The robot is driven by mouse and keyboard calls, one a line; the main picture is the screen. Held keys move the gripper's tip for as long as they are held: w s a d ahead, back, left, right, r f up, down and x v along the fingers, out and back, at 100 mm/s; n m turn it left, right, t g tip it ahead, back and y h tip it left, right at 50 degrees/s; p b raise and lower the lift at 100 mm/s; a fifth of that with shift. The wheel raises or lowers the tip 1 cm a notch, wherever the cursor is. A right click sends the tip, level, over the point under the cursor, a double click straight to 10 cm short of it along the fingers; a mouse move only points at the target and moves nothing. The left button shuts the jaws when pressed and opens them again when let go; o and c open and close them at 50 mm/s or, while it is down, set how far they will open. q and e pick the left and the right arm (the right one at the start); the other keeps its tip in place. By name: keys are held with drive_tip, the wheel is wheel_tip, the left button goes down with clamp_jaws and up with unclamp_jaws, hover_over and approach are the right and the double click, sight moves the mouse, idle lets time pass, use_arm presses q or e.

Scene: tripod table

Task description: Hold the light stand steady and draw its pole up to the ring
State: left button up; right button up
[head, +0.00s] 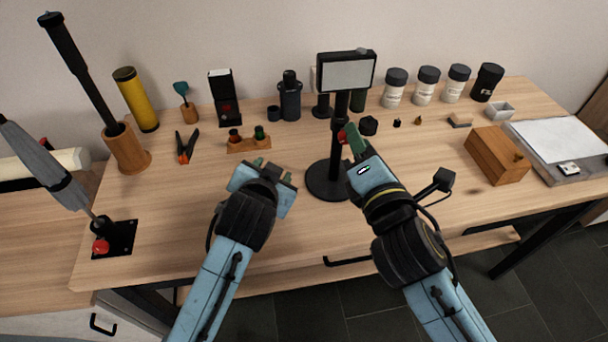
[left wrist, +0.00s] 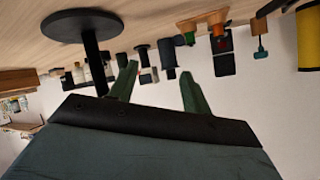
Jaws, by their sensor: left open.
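The light stand stands upright mid-table, with a round black base (head: 324,187), a thin black pole (head: 335,160) and a pale rectangular lamp panel (head: 346,73). A thicker dark collar and a small red part (head: 341,136) show partway up the pole. I cannot make out a ring on it. My right gripper (head: 353,138) is at the pole by the red part; its fingers overlap, so I cannot tell its grip. My left gripper (head: 268,163) is open and empty, left of the pole. The left wrist view, upside down, shows the base (left wrist: 82,25) outside the open fingers (left wrist: 158,82).
A wooden block with coloured bottles (head: 249,144) and orange-handled pliers (head: 187,146) lie left of the stand. Several jars (head: 395,88) line the back. A wooden box (head: 497,156) sits right. The front middle is clear.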

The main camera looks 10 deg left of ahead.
sight(334, 157)
use_arm(q)
drive_tip(key=s+d+r+h, duration=0.2)
drive_tip(key=d+h, duration=0.3)
drive_tip(key=d, duration=0.3)
drive_tip(key=shift+n, duration=0.4)
drive_tip(key=x, duration=1.3)
drive_tip(key=shift+w+d+r, duration=0.2)
drive_tip(key=shift+w, duration=0.1)
clamp_jaws()
use_arm(e)
drive_tip(key=shift+o, duration=0.4)
drive_tip(key=shift+o, duration=0.3)
